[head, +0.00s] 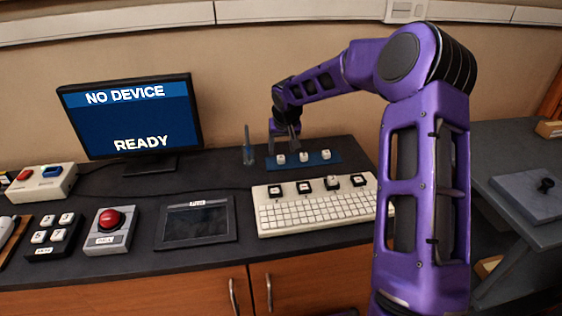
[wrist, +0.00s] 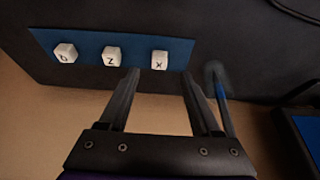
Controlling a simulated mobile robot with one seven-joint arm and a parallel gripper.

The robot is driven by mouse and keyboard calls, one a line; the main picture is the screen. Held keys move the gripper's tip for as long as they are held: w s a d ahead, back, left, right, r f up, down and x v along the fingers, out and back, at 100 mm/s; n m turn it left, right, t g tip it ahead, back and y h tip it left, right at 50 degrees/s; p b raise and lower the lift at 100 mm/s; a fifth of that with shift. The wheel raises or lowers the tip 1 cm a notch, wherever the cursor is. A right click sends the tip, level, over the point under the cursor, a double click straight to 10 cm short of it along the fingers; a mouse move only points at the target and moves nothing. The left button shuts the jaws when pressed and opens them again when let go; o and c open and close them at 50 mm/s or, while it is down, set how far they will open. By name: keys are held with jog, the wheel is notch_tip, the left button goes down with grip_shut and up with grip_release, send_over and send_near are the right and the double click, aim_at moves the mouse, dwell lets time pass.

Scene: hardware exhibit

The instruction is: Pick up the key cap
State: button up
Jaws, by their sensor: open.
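Three white key caps lie in a row on a blue strip (head: 335,159) at the back of the bench. In the head view they are the left cap (head: 281,159), the middle cap (head: 304,157) and the right cap (head: 326,155). The wrist view shows them lettered X (wrist: 159,60), Z (wrist: 111,57) and one that looks like D (wrist: 65,54), on the same strip (wrist: 88,48). My gripper (head: 283,143) is above the left cap. In the wrist view my gripper (wrist: 161,75) is open and empty, its fingertips either side of the X cap's line.
A blue-tipped upright tool (head: 248,150) stands just left of the strip, close beside one finger in the wrist view (wrist: 222,98). A white keyboard (head: 315,210) with several black switches lies in front. A monitor (head: 130,115) reads "NO DEVICE" and "READY". A red button box (head: 110,230) and a dark tablet (head: 196,222) lie left.

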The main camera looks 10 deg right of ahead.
aim_at(281, 157)
jog(key=x, duration=0.5)
jog(key=shift+b, duration=0.4)
jog(key=shift+r, duration=0.1)
grip_shut()
